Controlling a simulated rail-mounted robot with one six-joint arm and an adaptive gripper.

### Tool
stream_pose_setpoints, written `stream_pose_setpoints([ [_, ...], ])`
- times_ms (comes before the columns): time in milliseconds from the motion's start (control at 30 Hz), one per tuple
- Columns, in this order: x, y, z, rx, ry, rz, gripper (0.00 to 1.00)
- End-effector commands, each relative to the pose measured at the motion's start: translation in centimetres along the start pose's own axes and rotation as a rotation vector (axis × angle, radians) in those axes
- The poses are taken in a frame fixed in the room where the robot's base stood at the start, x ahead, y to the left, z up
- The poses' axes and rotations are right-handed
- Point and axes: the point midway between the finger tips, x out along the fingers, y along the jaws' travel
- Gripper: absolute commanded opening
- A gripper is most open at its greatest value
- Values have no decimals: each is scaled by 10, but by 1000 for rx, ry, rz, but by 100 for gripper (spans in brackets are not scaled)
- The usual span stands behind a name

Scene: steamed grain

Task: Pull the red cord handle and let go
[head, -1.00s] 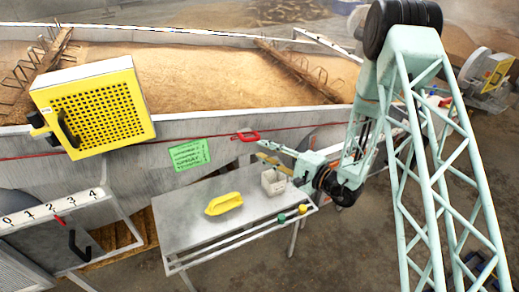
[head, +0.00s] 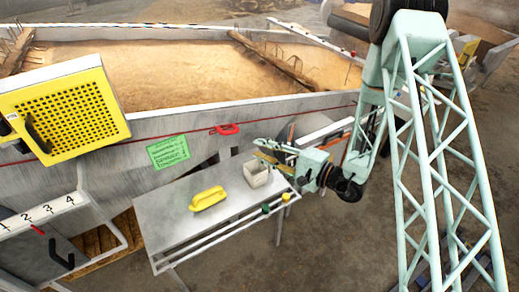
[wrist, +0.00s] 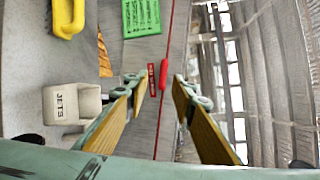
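In the wrist view the handle (wrist: 164,76) shows as an upright red bar, seen between and just beyond my fingertips. My gripper (head: 259,150) is to the right of the handle and a little lower in the head view. In the wrist view my gripper (wrist: 158,92) has its two yellow-padded fingers spread, with nothing between them. I see no contact with the handle.
A steel table (head: 172,232) below holds a yellow grip-shaped block (head: 208,198) and a pale open box (head: 257,174), close under my gripper. A green sign (head: 168,152) hangs left of the handle. A yellow perforated panel (head: 70,112) stands farther left.

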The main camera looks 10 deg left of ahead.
Motion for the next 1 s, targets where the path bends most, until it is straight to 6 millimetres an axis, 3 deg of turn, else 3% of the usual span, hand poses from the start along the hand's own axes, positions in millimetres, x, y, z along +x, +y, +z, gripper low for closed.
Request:
stream_pose_setpoints([
  [633,0,-4,3,0,-8,1,24],
  [1000,-4,-46,40,3,-104,18,24],
])
